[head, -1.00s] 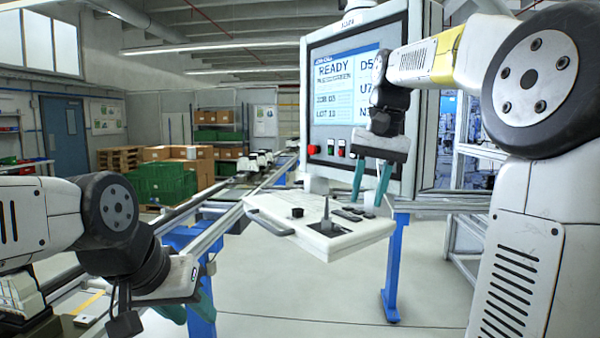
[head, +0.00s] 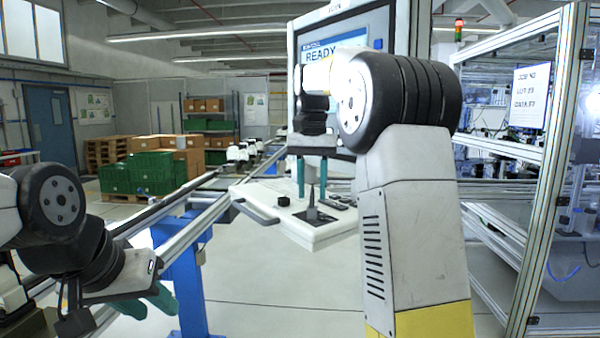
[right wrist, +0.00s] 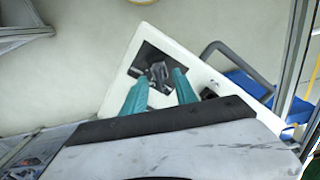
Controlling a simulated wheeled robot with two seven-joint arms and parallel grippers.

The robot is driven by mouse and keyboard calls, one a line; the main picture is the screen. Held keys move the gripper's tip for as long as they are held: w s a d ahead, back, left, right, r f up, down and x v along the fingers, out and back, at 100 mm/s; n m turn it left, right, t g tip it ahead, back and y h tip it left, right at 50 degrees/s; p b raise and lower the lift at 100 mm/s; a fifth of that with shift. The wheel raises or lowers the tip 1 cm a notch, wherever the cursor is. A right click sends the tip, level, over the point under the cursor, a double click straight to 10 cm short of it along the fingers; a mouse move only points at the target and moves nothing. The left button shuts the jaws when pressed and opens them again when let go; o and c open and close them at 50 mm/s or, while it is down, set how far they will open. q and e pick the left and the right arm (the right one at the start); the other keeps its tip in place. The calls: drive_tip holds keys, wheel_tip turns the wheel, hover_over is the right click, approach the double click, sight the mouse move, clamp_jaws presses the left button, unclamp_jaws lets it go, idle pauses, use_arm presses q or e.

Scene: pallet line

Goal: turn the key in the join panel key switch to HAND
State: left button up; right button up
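A white sloped panel desk (head: 300,232) stands under the READY screen. On it is a dark square plate with an upright dark post (head: 312,208); a dark fitting on a dark plate also shows in the right wrist view (right wrist: 158,72). A black knob (head: 284,201) sits left of the post. I cannot tell which of these is the key switch, and its lettering is unreadable. My right gripper (head: 312,178) is open and empty, teal fingers pointing down above the desk around the post's line. My left gripper (head: 146,302) looks open and empty, low on the left.
The screen (head: 335,45) is partly hidden behind my right arm. Several small dark items (head: 338,201) lie on the desk right of the post. A grey handle (head: 254,211) runs along its left edge. A glazed frame (head: 545,170) stands at right; a conveyor rail (head: 190,205) at left.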

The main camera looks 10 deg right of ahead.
drive_tip(key=shift+f, duration=0.65)
clamp_jaws()
